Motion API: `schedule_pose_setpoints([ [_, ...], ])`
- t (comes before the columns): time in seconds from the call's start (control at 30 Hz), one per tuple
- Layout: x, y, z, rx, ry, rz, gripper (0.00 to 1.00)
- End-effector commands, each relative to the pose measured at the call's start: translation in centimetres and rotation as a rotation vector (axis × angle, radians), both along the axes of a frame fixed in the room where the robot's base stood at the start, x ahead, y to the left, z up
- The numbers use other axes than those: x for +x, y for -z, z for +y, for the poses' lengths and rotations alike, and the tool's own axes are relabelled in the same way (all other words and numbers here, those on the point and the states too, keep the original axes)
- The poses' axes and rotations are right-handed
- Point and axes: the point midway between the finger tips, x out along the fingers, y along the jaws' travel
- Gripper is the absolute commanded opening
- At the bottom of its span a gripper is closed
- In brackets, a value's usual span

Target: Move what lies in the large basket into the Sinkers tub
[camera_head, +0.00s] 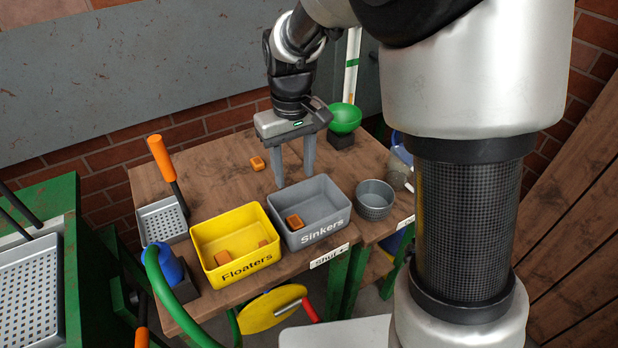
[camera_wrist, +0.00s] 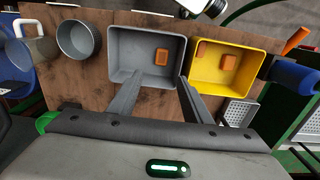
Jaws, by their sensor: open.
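The grey Sinkers tub (camera_head: 330,226) stands on the wooden table with an orange block (camera_head: 294,221) inside; both also show in the wrist view, the tub (camera_wrist: 117,60) and the block (camera_wrist: 161,55). A large perforated metal basket (camera_head: 28,300) sits on the green bench at far left, cut by the frame edge; its visible part looks empty. A smaller perforated basket (camera_head: 160,222) with an orange handle lies on the table, also looking empty. My gripper (camera_head: 294,178) is open and empty, pointing down at the back of the Sinkers tub; its fingers (camera_wrist: 160,82) show in the wrist view.
The yellow Floaters tub (camera_head: 237,270) holds two orange blocks, left of Sinkers. Another orange block (camera_head: 257,163) lies on the table behind. The table's back left is clear.

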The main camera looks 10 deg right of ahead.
Motion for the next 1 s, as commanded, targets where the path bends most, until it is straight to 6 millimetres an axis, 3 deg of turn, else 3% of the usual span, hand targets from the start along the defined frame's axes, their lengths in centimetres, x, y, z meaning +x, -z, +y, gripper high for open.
schedule_pose_setpoints([
  [0.17, -2.7, -5.1, -2.5, 0.033, 0.076, -0.092, 0.45],
  [0.3, -7.2, -9.7, -5.5, 0.065, 0.172, -0.209, 0.45],
  [0.4, -10.7, -11.8, -7.2, 0.079, 0.237, -0.295, 0.45],
  [0.53, -14.5, -13.0, -8.9, 0.088, 0.312, -0.389, 0.45],
  [0.7, -17.3, -13.2, -9.9, 0.092, 0.368, -0.461, 0.45],
  [1.0, -18.0, -13.1, -10.1, 0.093, 0.383, -0.477, 0.45],
])
